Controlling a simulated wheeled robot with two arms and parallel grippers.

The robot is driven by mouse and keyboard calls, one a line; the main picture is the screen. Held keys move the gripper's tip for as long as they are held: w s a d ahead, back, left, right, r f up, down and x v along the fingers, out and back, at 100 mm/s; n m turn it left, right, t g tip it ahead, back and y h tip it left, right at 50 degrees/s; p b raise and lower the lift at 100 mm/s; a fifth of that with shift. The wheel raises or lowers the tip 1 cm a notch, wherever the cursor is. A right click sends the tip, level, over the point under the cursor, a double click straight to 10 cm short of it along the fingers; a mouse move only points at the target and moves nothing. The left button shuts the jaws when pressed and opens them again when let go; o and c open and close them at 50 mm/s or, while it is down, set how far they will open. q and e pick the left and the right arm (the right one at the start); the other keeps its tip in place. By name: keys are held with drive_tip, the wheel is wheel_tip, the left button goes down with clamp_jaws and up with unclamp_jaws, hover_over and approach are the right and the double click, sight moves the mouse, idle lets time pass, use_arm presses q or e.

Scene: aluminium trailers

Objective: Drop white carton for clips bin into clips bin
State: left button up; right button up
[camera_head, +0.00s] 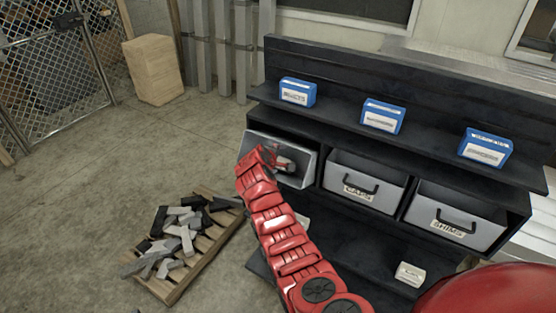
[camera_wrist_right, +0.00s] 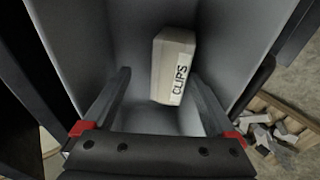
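The white carton (camera_wrist_right: 174,66) labelled CLIPS is in the right wrist view, inside a grey bin and beyond my fingers. My right gripper (camera_wrist_right: 160,76) is open; its two dark fingers are spread wide with a gap to the carton on both sides. The grey clips bin (camera_wrist_right: 75,35) surrounds the carton; its walls rise on both sides. In the head view this is the leftmost bin (camera_head: 306,168) in the rack, tilted, its front label hidden. My red right arm reaches to it, and the fingers are hard to make out there. My left gripper is out of view.
Two more grey bins, CAPS (camera_head: 375,200) and SHIMS (camera_head: 468,240), stand to the right in the black rack (camera_head: 400,154). Blue boxes (camera_head: 383,116) sit on the shelf above. A white carton (camera_head: 410,273) lies below. A pallet (camera_head: 206,262) with metal pieces is on the floor, left.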

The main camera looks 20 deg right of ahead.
drive_tip(key=b+v, duration=0.4)
drive_tip(key=v, duration=1.2)
drive_tip(key=shift+s+a+r, duration=0.15)
drive_tip(key=shift+s+r, duration=0.05)
drive_tip(key=shift+s, duration=0.05)
drive_tip(key=shift+w, duration=0.1)
